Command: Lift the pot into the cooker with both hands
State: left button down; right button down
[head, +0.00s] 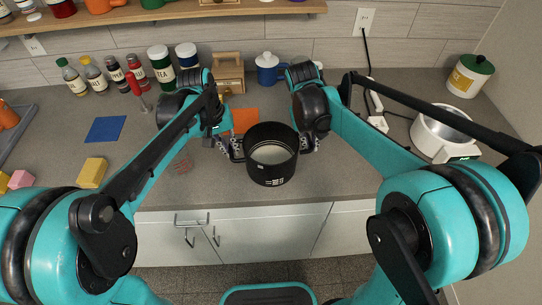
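A black pot (268,173) with a pale inside is over the middle of the counter, near its front edge. I cannot tell whether its base touches the counter. My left gripper (234,151) is at the pot's left side, by the handle there. My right gripper (308,144) is at the pot's right side. The fingers are small and dark against the pot, so their grip on the handles is unclear. The white cooker (431,138) stands at the right of the counter, with its round opening facing up, partly behind my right arm.
A green-lidded canister (469,76) stands behind the cooker. Several jars and bottles (94,76), a wooden holder (228,75) and a blue mug (268,69) line the back wall. A blue mat (105,129) and yellow block (91,172) lie left. Counter right of the pot is clear.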

pick_arm(q)
jog(key=shift+r, duration=0.15)
pick_arm(e)
jog(key=shift+r, duration=0.15)
